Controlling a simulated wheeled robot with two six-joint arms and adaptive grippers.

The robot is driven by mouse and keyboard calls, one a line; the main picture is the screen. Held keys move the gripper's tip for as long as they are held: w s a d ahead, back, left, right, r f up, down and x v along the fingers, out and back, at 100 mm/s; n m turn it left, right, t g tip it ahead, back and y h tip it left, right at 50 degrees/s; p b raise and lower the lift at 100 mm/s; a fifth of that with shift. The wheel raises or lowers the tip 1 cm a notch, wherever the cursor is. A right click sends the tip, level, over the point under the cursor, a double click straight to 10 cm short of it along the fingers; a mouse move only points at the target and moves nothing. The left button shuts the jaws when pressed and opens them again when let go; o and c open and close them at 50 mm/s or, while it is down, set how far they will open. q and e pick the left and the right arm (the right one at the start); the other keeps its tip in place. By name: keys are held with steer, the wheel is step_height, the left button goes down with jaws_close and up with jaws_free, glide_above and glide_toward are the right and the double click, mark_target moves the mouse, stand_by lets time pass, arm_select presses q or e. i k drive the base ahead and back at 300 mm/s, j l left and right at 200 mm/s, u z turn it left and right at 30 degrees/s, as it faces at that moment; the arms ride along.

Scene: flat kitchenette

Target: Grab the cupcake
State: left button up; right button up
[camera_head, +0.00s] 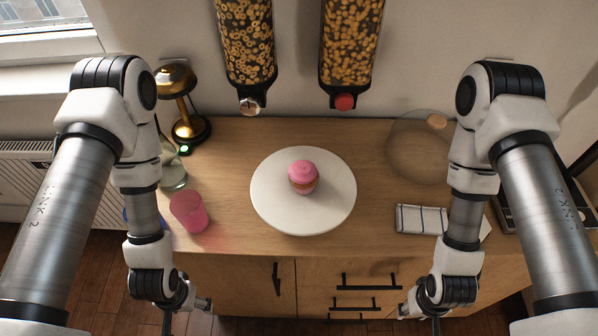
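A cupcake (303,177) with pink frosting stands upright near the middle of a round white plate (275,208) on the wooden counter. My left gripper (187,318) hangs in front of the counter at the lower left, clear of the cupcake. My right gripper (420,318) hangs in front of the counter at the lower right, also clear of it. Both grippers are small, partly cut off by the bottom edge, and their finger opening is hard to make out. Nothing touches the cupcake except the plate.
A pink cup (189,212) stands left of the plate, with a brass lamp (186,105) behind. A folded checked cloth (420,219) and a clear glass dome (405,150) are on the right. Two cereal dispensers (246,45) (350,45) hang above the back. Cabinet handles (358,308) protrude below.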

mark_target(304, 177)
steer(key=k+z, duration=0.35)
steer(key=k+l+z, duration=0.2)
steer(key=k+z, duration=0.15)
steer(key=k+l+z, duration=0.35)
steer(key=i+j, duration=0.2)
steer(key=j, duration=0.1)
